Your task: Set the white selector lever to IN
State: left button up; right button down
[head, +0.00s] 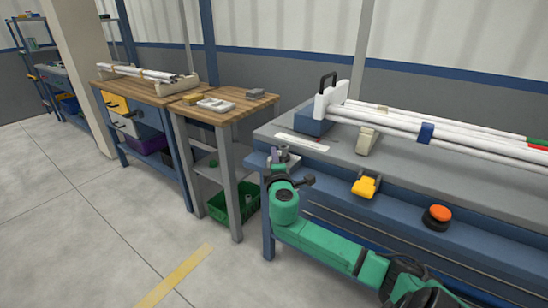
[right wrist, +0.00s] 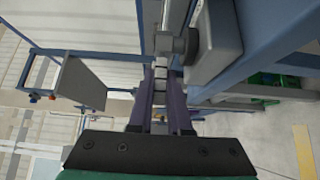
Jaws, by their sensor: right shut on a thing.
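My right gripper (head: 282,158) is at the front left corner of the grey bench, at the end of my green arm. In the right wrist view its two dark fingers (right wrist: 161,82) are closed around a narrow pale piece (right wrist: 160,73), which appears to be the white selector lever. Most of the lever is hidden between the fingers. A grey round hub (right wrist: 172,44) and a grey housing (right wrist: 220,45) sit just beyond the fingertips. I cannot read any IN marking. My left gripper is not in view.
Long white pipes (head: 430,133) lie on the grey bench, by a white end plate (head: 326,100). A yellow part (head: 366,186) and an orange button (head: 437,213) are on the front rail. A wooden table (head: 232,108) stands left; a green bin (head: 232,199) is below.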

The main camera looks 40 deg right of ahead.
jog(key=shift+w+f+m+h, duration=0.1)
jog(key=shift+w+m+h, duration=0.05)
jog(key=shift+m+h, duration=0.2)
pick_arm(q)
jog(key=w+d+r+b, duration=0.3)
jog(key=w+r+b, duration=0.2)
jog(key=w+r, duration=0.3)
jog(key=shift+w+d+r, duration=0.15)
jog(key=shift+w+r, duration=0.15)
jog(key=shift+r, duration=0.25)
pick_arm(e)
jog(key=shift+w+d+m+g+h, duration=0.1)
jog(key=shift+w+m+g+h, duration=0.45)
jog(key=shift+m+g+h, duration=0.9)
jog(key=shift+w+a+m+g+h, duration=0.1)
jog(key=shift+w+m+g+h, duration=0.7)
jog(key=shift+g, duration=1.1)
jog(key=shift+w+d+m+g+h, duration=0.1)
jog(key=shift+w+m+g+h, duration=0.25)
jog(key=shift+m+g+h, duration=1.05)
jog(key=shift+g, duration=0.25)
jog(key=c, duration=0.9)
grip_release()
jog(key=shift+o, duration=0.2)
